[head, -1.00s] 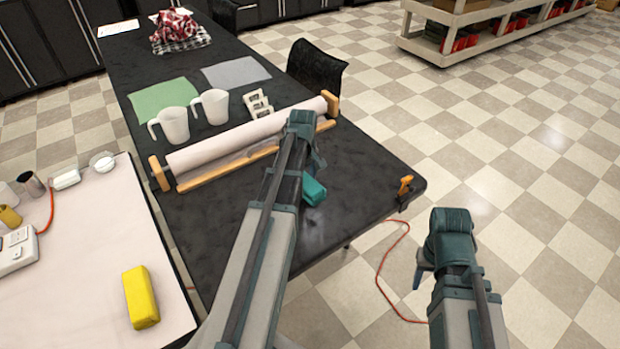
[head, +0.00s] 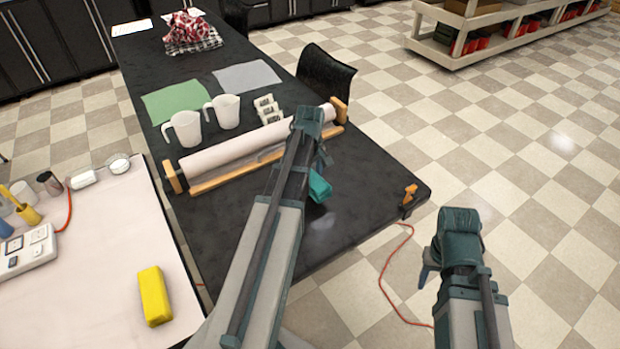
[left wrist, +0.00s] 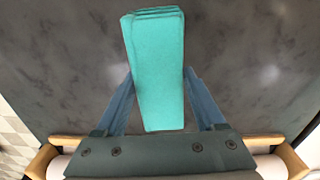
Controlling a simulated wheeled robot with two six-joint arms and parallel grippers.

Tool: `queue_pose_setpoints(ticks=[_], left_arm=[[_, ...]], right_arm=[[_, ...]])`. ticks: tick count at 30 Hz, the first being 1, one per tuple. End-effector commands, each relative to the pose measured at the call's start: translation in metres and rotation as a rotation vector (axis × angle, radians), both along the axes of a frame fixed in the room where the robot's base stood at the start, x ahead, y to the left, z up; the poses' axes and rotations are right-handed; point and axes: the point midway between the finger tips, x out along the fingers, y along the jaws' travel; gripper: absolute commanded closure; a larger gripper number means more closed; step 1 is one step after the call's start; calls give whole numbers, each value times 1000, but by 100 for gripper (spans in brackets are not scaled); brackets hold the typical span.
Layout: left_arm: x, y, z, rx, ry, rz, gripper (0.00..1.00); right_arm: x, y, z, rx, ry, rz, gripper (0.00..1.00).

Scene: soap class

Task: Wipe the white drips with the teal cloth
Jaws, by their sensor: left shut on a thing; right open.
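The teal cloth (head: 319,187) is a folded pad over the black table (head: 365,175), between the paper roll and the near edge. My left gripper (head: 321,163) is shut on it. In the left wrist view the cloth (left wrist: 156,80) sticks out between the two fingers of the left gripper (left wrist: 158,78). I cannot tell whether it touches the tabletop. Faint pale patches (left wrist: 268,75) show on the dark surface beside the cloth; I cannot tell whether they are drips or glare. My right gripper (head: 427,276) is open and empty, over the floor right of the table.
A paper roll (head: 235,150) in a wooden holder crosses the table behind the cloth. White jugs (head: 226,112), a green mat (head: 175,103) and a grey mat (head: 247,76) lie beyond. An orange clamp (head: 409,194) grips the right corner. A yellow block (head: 155,296) lies on the pale table.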

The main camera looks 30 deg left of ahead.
Motion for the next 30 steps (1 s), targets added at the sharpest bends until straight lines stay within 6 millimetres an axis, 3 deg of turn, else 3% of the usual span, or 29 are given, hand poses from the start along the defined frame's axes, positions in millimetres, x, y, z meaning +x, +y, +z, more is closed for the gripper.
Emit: queue_pose_setpoints(ticks=[3, 14, 25, 30], left_arm=[[0, 0, 14, 0, 0, 0, 73], [0, 0, 14, 0, 0, 0, 73], [0, 0, 42, 0, 0, 0, 73], [0, 0, 45, 0, 0, 0, 73]], right_arm=[[0, 0, 14, 0, 0, 0, 50], [0, 0, 14, 0, 0, 0, 50], [0, 0, 42, 0, 0, 0, 50], [0, 0, 45, 0, 0, 0, 50]])
